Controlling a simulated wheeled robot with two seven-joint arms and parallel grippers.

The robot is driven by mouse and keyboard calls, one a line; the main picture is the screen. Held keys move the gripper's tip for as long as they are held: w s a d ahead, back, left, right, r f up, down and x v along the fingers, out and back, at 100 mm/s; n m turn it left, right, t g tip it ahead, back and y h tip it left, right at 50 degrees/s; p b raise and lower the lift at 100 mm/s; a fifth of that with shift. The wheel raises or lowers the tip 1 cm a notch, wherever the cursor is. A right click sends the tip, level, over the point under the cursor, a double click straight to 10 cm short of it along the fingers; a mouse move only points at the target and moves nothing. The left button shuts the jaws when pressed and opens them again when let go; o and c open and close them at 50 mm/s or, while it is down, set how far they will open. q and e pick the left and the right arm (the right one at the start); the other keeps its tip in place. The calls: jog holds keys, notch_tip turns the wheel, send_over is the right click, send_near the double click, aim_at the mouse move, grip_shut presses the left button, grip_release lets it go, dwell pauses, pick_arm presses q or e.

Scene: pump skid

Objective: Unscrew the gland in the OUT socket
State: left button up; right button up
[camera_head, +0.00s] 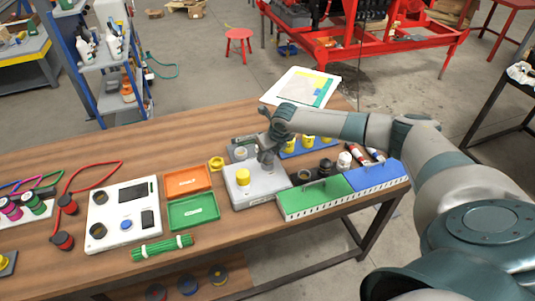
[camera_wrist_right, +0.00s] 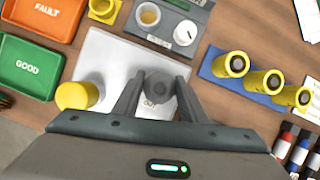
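A light grey box (camera_head: 253,193) stands on the wooden bench. Its OUT label (camera_wrist_right: 151,104) shows in the right wrist view. A grey round gland (camera_wrist_right: 158,84) stands at the OUT label, between the two fingers of my right gripper (camera_wrist_right: 158,80). I cannot tell whether the fingers touch its sides. In the head view my right gripper (camera_head: 267,160) points down over the box's right part and hides the gland. A yellow cylinder (camera_head: 243,177) stands on the box's left part and also shows in the wrist view (camera_wrist_right: 76,96). My left gripper is out of view.
Orange FAULT (camera_head: 187,181) and green GOOD (camera_head: 193,212) trays lie left of the box. Behind it is a grey holder (camera_wrist_right: 165,25) with round parts. A blue rack (camera_wrist_right: 240,82) with yellow cylinders is at right. A green-and-blue slotted case (camera_head: 318,198) stands close on the right.

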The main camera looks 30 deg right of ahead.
jog(key=o, duration=0.4)
jog(key=shift+c, duration=0.2)
jog(key=shift+r+m+p, duration=0.15)
jog(key=shift+m+p, duration=0.25)
jog(key=shift+p, duration=0.1)
jog(key=shift+a+r+m+h+p, duration=0.1)
jog(key=shift+m+h+p, duration=0.4)
jog(key=shift+m+p, duration=0.6)
jog(key=shift+m+h+p, duration=0.3)
jog(key=shift+m+p, duration=0.15)
jog(key=shift+m, duration=0.15)
jog(key=shift+f, duration=0.25)
jog(key=shift+m, duration=0.3)
jog(key=shift+r+m+g+h+p, duration=0.25)
jog(key=shift+m+g+h+p, duration=0.15)
jog(key=shift+m+p, duration=0.7)
jog(key=shift+f+m+h, duration=0.2)
jog(key=shift+m+h, duration=0.3)
jog(key=shift+m, duration=0.7)
